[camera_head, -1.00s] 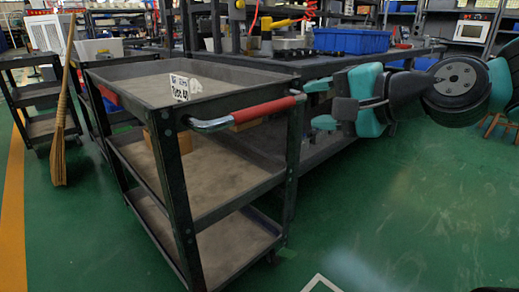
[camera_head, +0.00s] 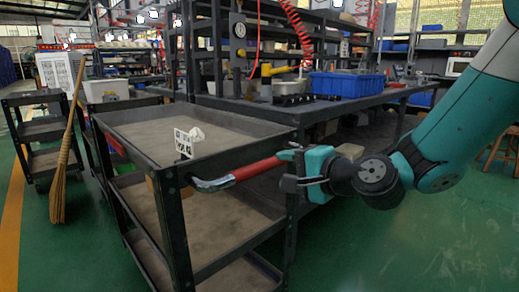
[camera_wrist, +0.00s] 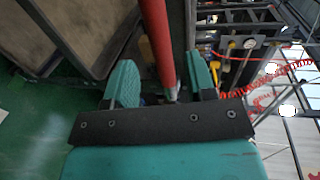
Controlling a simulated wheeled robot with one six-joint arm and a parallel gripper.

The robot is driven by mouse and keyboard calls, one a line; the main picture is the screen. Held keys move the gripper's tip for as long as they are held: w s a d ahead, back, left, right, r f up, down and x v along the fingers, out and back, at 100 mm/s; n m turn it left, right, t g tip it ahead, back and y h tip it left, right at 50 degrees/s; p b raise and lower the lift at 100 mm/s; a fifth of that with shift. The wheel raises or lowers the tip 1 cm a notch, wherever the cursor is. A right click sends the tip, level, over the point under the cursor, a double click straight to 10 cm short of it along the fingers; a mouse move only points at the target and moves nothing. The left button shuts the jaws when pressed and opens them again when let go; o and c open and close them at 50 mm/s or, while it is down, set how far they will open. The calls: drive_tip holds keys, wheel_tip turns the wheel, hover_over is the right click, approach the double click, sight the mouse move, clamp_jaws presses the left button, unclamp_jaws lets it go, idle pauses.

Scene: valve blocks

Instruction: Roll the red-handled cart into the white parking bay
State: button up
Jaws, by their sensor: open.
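The dark three-shelf cart (camera_head: 174,230) stands left of centre in the head view, its red handle (camera_head: 257,168) along the near right side. My gripper (camera_head: 290,169) is at the right end of that handle. In the wrist view my gripper (camera_wrist: 160,78) is open, with the red handle (camera_wrist: 160,38) running between its two teal fingers. A gap shows on the left side, so the fingers are not closed on it. I cannot make out the white parking bay now.
A broom (camera_head: 58,180) leans by another cart (camera_head: 40,125) at the left. A dark workbench (camera_head: 345,104) with a blue bin (camera_head: 347,85) stands behind the cart. Open green floor (camera_head: 420,240) lies at the right.

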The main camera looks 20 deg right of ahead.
sight(259, 165)
drive_tip(key=w+p, duration=0.1)
drive_tip(key=a+p, duration=0.1)
drive_tip(key=p, duration=0.1)
drive_tip(key=shift+w+r+p, duration=0.2)
drive_tip(key=shift+w+p, duration=0.1)
drive_tip(key=shift+w, duration=0.05)
drive_tip(key=p, duration=0.1)
drive_tip(key=w+p, duration=0.1)
drive_tip(key=p, duration=0.1)
drive_tip(key=shift+a+f+p, duration=0.25)
drive_tip(key=shift+p, duration=0.05)
drive_tip(key=shift+f+p+x, duration=0.15)
drive_tip(key=shift+p+x, duration=0.4)
drive_tip(key=shift+x, duration=0.95)
drive_tip(key=shift+f+p+x, duration=0.15)
drive_tip(key=shift+p+x, duration=0.35)
drive_tip(key=shift+x, duration=1.05)
drive_tip(key=shift+d, duration=0.1)
clamp_jaws()
